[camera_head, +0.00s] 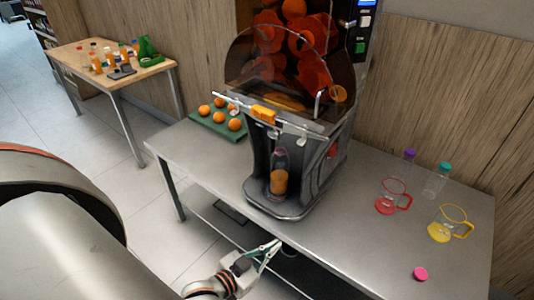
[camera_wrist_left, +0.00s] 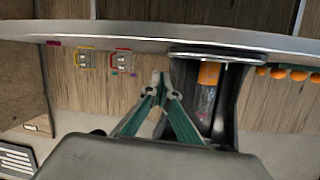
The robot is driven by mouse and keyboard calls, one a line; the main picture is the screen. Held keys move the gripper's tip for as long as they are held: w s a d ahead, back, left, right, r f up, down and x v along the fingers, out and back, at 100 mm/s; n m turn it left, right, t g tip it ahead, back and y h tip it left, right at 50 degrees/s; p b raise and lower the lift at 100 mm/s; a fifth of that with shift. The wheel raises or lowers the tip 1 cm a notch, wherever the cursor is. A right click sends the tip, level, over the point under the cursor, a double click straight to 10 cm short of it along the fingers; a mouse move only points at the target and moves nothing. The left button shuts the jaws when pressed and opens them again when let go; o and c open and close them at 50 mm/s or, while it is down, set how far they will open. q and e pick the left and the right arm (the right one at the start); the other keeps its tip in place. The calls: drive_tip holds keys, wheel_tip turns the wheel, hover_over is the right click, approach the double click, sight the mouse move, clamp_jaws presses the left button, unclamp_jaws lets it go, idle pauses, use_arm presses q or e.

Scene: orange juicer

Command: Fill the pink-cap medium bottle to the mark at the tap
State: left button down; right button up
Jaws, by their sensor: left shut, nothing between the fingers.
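A clear bottle (camera_head: 280,176) stands upright in the juicer's bay, under the tap area. Orange juice fills its lower part, and its upper part looks clear; a fill mark is too small to make out. In the left wrist view, the bottle (camera_wrist_left: 208,78) appears upside down, right of the fingers. A pink cap (camera_head: 420,273) lies on the table at the front right. My left gripper (camera_head: 275,246) is shut and empty, in front of the table's front edge and apart from the bottle. It also shows in the left wrist view (camera_wrist_left: 162,92). My right gripper is not in view.
The juicer (camera_head: 310,170) stands on a steel table (camera_head: 350,235). A red-rimmed jug (camera_head: 390,198) and a yellow-rimmed jug (camera_head: 445,226) stand to its right, with purple-cap and teal-cap bottles behind. Oranges lie on a green tray (camera_head: 208,123) at left. The table's front right is mostly clear.

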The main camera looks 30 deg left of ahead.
sight(273, 134)
use_arm(q)
drive_tip(key=w+a+r+n+t+b, duration=0.1)
drive_tip(key=w+a+r+t+b, duration=0.5)
drive_tip(key=w+a+r, duration=0.1)
drive_tip(key=s+a+r+n+t+b, duration=0.1)
drive_tip(key=a+r+t+b, duration=0.3)
drive_tip(key=a+r+t, duration=0.2)
drive_tip(key=shift+s+a+r+n+y, duration=0.15)
drive_tip(key=shift+a+r+n+y, duration=0.25)
drive_tip(key=shift+a+r, duration=0.1)
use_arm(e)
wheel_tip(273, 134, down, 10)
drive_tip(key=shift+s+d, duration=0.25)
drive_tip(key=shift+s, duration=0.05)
use_arm(q)
drive_tip(key=shift+r, duration=0.1)
drive_tip(key=x, duration=0.4)
drive_tip(key=w+f+x, duration=0.1)
drive_tip(key=x, duration=0.3)
drive_tip(key=w+f+p+x, duration=0.1)
drive_tip(key=x, duration=0.3)
drive_tip(key=shift+w+d+r, duration=0.15)
drive_tip(key=shift+w+d, duration=0.05)
drive_tip(key=shift+w, duration=0.05)
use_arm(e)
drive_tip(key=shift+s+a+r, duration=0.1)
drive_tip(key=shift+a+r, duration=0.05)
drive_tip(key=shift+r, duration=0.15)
